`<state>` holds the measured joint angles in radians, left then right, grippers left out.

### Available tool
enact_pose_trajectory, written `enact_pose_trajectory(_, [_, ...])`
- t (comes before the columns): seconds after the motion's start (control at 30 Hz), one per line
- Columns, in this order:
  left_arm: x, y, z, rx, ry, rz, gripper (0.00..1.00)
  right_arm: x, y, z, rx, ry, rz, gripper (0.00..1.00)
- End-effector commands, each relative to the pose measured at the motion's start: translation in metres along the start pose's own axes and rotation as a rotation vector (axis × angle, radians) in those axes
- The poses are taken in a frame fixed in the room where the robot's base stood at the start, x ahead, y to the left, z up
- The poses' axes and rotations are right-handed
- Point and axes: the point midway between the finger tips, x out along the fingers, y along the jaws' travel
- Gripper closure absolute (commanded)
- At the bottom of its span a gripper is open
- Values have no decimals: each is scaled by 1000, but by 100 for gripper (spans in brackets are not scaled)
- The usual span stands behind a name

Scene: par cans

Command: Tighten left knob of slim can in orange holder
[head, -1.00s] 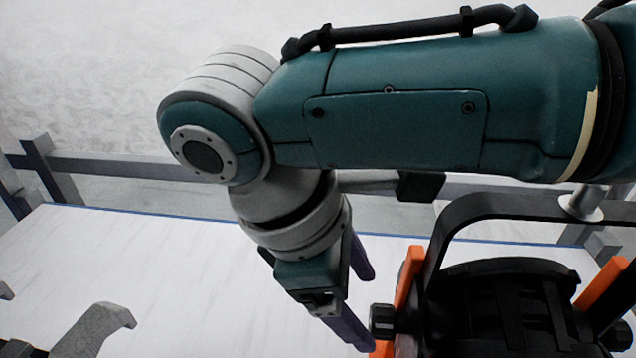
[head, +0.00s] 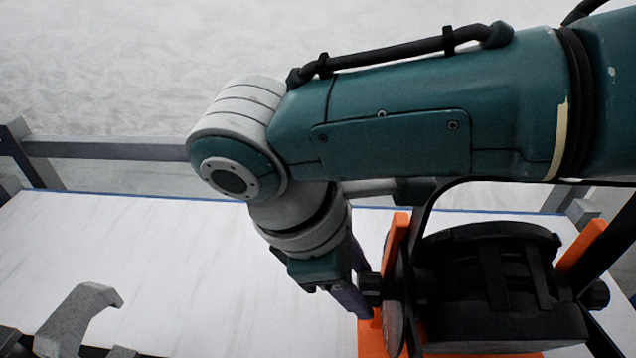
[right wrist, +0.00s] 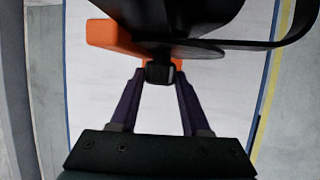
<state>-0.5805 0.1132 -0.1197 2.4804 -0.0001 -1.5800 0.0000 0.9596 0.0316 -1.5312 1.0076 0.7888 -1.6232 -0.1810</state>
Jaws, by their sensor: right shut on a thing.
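The slim can (head: 470,318) is black and lies in the orange holder (head: 368,340) at the lower right of the head view. Its left knob (head: 370,284) is small and black and sticks out to the left of the holder. My right gripper (head: 366,294) reaches down from above, its purple fingers shut on that knob. My left gripper is not in view.
A black yoke (head: 425,215) arches beside the can, and another black knob (head: 597,295) is on its right side. A grey hook-shaped piece (head: 72,318) stands at the lower left. The white table top (head: 190,265) between is clear.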

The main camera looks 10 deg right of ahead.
Motion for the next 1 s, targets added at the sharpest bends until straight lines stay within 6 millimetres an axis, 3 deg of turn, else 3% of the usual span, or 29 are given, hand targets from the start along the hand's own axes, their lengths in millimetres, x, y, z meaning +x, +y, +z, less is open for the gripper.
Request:
enact_pose_trajectory(0.03, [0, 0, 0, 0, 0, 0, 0, 0, 0, 0, 0, 0, 0, 72])
enact_pose_trajectory(0.3, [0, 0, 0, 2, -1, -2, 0, 0, 0, 0, 0, 0, 0, 100])
enact_pose_trajectory(0.67, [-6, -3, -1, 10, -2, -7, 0, -2, -1, 0, 11, 1, 32, 100])
enact_pose_trajectory(1.0, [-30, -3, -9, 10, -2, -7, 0, -3, -7, 1, 91, 1, 228, 100])
